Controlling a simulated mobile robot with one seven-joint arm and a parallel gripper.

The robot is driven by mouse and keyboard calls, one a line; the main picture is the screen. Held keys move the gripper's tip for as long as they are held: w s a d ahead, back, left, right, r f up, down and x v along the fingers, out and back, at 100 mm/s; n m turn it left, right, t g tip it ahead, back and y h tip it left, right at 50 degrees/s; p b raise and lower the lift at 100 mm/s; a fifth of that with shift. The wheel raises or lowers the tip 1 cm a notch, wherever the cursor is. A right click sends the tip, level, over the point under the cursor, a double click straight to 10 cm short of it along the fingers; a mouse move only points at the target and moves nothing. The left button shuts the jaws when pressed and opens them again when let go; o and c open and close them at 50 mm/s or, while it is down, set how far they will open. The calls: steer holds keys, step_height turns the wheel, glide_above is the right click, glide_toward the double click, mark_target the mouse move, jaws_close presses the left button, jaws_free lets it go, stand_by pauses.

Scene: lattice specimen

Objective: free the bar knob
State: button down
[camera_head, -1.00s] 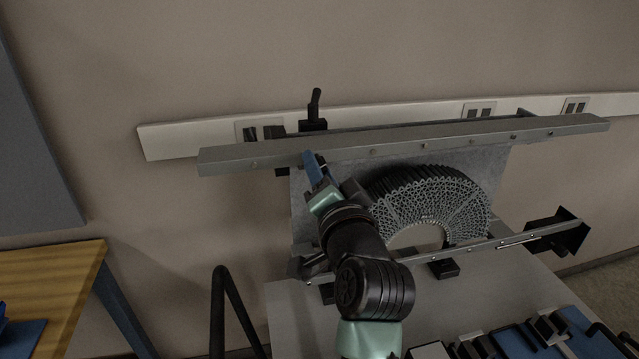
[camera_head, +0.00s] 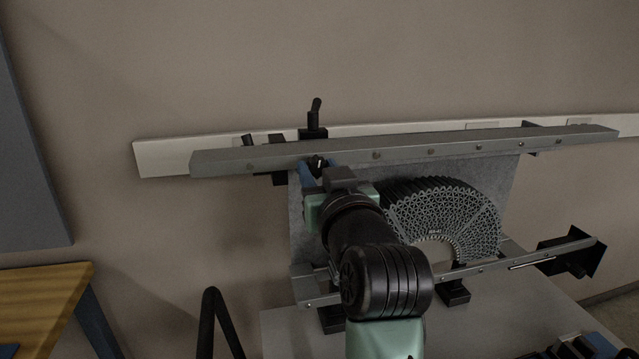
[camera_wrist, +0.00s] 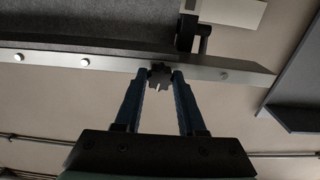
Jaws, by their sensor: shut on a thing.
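The bar knob is a small black lobed knob on the front face of the long grey bar (camera_head: 420,146). It shows in the head view (camera_head: 318,162) just above my gripper, and in the wrist view (camera_wrist: 159,71) between the two blue fingertips. My gripper (camera_wrist: 162,80) is shut on the knob, with one finger on each side. In the head view the gripper (camera_head: 312,174) is partly hidden by my own wrist. The bar (camera_wrist: 115,63) also crosses the wrist view. The fan-shaped lattice specimen (camera_head: 445,218) stands below the bar, its left part hidden by my arm.
A black lever handle (camera_head: 315,115) stands up behind the bar, close above the knob. A lower rail (camera_head: 490,264) with a black bracket (camera_head: 570,255) runs at the front right. A wooden table (camera_head: 45,295) is at the left. The wall space above is clear.

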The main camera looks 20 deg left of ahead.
steer(key=shift+f+n+b, duration=0.1)
steer(key=shift+n+b, duration=0.45)
steer(key=shift+n, duration=0.45)
steer(key=c, duration=0.5)
jaws_free()
steer(key=b+v, duration=0.2)
steer(key=v, duration=1.1)
